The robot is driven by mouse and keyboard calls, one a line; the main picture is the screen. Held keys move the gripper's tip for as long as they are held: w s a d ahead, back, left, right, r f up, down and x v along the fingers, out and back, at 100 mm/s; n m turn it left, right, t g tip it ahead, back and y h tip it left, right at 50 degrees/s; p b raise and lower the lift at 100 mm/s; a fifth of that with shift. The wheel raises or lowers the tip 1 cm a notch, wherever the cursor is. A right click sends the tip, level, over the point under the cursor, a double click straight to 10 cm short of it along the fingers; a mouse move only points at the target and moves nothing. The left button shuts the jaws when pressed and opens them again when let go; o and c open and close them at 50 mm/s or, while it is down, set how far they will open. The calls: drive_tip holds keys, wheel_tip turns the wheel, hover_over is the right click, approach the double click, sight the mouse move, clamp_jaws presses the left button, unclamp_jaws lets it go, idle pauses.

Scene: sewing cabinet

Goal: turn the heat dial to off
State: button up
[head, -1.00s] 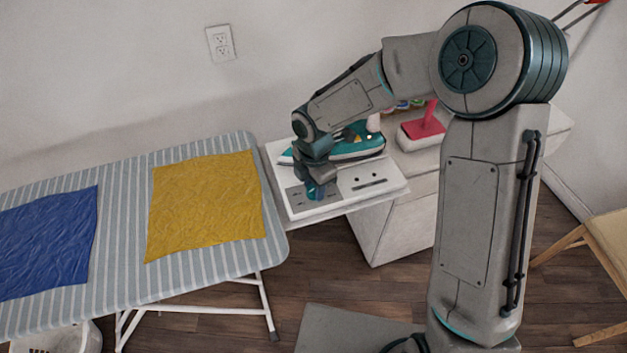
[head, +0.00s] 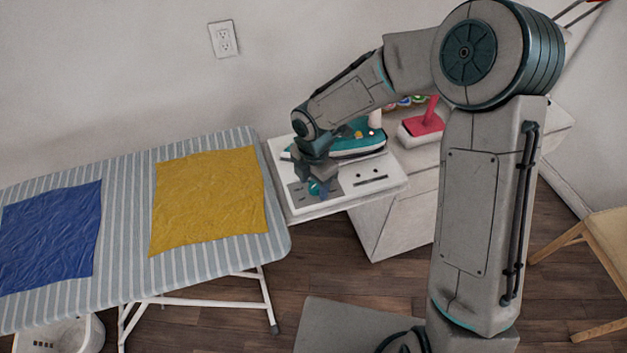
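My gripper (head: 318,188) points down over the grey panel (head: 297,195) on the white station (head: 388,187) in the head view. Its fingers are small and dark here, with a teal round part showing at the tips. The heat dial cannot be made out apart from the gripper; whether that teal part is the dial or a finger I cannot tell. Whether the fingers are open or shut is not clear. The teal iron (head: 357,147) lies on the station just behind my gripper, partly hidden by my arm.
A striped ironing board (head: 135,190) with a yellow cloth (head: 208,203) and a blue cloth (head: 48,235) stands to the left, close to the station. A red-topped object (head: 424,125) sits on the white cabinet at right. A wooden chair (head: 590,250) stands far right.

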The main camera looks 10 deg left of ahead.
sight(315, 185)
drive_tip(key=shift+w+d, duration=0.15)
drive_tip(key=shift+r, duration=0.1)
drive_tip(key=shift+w+r, duration=0.1)
drive_tip(key=shift+r, duration=0.25)
wheel_tip(315, 185, up, 13)
idle(0.4)
